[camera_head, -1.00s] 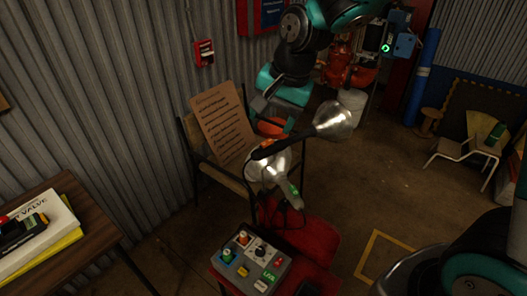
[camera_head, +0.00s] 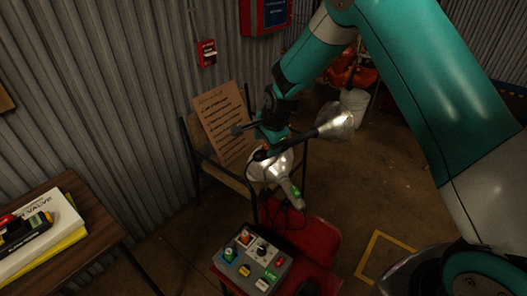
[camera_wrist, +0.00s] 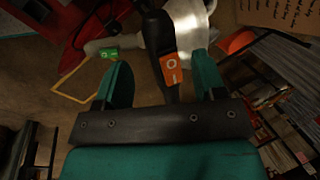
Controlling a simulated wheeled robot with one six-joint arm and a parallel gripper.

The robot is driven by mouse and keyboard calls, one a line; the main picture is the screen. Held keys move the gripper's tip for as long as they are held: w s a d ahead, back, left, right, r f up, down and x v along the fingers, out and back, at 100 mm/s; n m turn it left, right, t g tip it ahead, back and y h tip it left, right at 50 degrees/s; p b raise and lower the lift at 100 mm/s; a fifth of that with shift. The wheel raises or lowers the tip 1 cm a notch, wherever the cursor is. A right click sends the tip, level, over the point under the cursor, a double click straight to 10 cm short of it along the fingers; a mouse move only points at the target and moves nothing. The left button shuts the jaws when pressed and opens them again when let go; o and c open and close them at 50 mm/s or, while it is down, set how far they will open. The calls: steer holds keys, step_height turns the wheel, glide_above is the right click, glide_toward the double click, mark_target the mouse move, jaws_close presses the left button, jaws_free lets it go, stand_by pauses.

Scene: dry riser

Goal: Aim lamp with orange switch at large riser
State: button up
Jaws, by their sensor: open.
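The lamp with the orange switch has a dark body and a silver head (camera_head: 335,125) that points right in the head view. Its orange switch (camera_wrist: 170,68) shows in the wrist view, between my open fingers and beyond their tips. My gripper (camera_head: 262,138) is open at the dark body's left end; contact cannot be told. A second lamp with a silver head (camera_head: 268,167) and a green switch (camera_head: 296,190) hangs just below. Red-orange riser pipework (camera_head: 343,75) stands at the back, partly hidden by my arm; which riser is large cannot be told.
A control box (camera_head: 252,262) with coloured buttons sits on a red seat (camera_head: 312,240) below the lamps. A chair holds a cardboard notice (camera_head: 223,120) at the left wall. A wooden table (camera_head: 98,228) stands at left. Floor is open at right centre.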

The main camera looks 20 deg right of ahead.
mark_target(264, 151)
steer(key=x, duration=0.5)
steer(key=shift+w+f, duration=0.1)
steer(key=shift+f, duration=0.1)
